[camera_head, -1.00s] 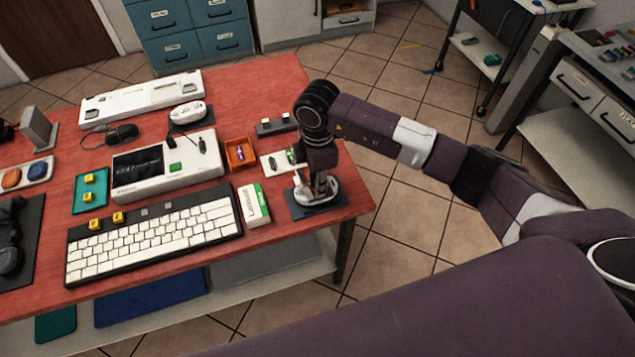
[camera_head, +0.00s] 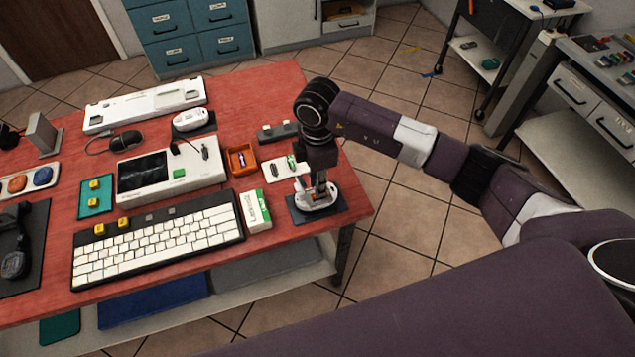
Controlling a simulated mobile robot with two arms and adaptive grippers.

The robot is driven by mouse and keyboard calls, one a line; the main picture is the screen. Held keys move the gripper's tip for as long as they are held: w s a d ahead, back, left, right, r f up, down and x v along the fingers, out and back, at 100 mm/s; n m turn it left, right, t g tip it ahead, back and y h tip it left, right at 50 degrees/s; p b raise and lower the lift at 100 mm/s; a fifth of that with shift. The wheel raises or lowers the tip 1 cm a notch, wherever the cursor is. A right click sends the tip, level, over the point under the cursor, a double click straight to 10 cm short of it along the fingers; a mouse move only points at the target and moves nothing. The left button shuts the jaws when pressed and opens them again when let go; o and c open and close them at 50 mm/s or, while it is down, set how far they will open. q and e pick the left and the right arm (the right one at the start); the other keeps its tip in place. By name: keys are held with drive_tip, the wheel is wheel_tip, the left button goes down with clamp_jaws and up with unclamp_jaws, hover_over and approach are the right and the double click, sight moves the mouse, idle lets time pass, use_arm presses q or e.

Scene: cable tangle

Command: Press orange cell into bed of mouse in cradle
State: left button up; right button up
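A white mouse (camera_head: 316,204) sits in a dark cradle (camera_head: 298,216) at the table's right front corner. My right gripper (camera_head: 317,188) points straight down at this mouse, with its fingertips at or just above the mouse's top. The fingers hide much of the mouse's bed, and I cannot tell whether they are open or shut. I cannot make out the orange cell; it may be hidden by the gripper. A second white mouse (camera_head: 193,119) rests on another dark stand farther back. My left gripper is not in view.
An orange tray (camera_head: 232,172) with a small purple item, a white tray (camera_head: 277,171) with a green item and a green-and-white box (camera_head: 254,211) stand left of the cradle. The keyboard (camera_head: 155,242) and bench instrument (camera_head: 133,184) fill the middle. The table's edge is close right.

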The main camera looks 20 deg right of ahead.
drive_tip(key=shift+r, duration=0.2)
drive_tip(key=o, duration=0.5)
drive_tip(key=shift+o, duration=0.2)
wheel_tip(320, 180, up, 5)
drive_tip(key=p, duration=0.4)
idle(0.8)
